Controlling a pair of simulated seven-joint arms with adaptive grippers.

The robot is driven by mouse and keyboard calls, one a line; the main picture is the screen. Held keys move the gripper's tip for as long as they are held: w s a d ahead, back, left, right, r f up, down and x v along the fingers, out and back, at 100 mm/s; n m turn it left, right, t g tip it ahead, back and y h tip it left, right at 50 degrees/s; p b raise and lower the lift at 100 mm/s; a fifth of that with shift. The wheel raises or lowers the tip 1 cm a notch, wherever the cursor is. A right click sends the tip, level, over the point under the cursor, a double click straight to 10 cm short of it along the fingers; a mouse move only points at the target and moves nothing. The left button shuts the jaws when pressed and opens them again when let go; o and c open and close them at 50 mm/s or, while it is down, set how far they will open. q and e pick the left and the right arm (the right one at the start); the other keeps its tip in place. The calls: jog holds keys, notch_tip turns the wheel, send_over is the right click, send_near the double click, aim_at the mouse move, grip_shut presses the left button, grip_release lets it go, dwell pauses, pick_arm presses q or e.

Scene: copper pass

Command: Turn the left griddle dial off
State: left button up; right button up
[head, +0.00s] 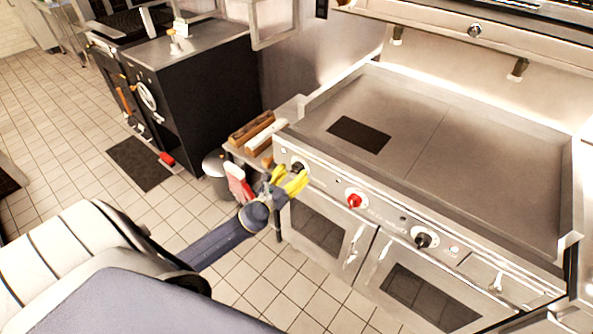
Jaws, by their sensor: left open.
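The griddle (470,150) is a wide steel flat-top with a front control panel. The left griddle dial (298,167) is black and sits at the panel's left end. My left gripper (291,178), with yellow fingers, is open right at this dial and partly covers it. I cannot tell whether the fingers touch it or which way its mark points. A red knob (354,200) is at the panel's middle left, and another black dial (423,240) is further right. My right gripper is not in view.
Oven doors with handles (355,244) lie below the panel. A side shelf with wooden blocks (250,128) stands left of the griddle, near a red-and-white item (238,184) and a grey bin (214,166). A black cabinet (205,90) stands behind; tiled floor is open at left.

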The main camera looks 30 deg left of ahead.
pick_arm(q)
jog(key=shift+w, duration=1.05)
jog(key=shift+o, duration=0.2)
jog(key=c, duration=1.3)
jog(key=shift+n, duration=0.4)
jog(key=shift+c, duration=0.2)
jog(key=n, duration=0.4)
jog(key=shift+d+r, duration=0.1)
jog(key=shift+n+g+h, duration=0.3)
jog(key=shift+n+g, duration=0.1)
jog(key=shift+n, duration=1.9)
jog(key=shift+r, duration=0.1)
jog(key=o, duration=1.3)
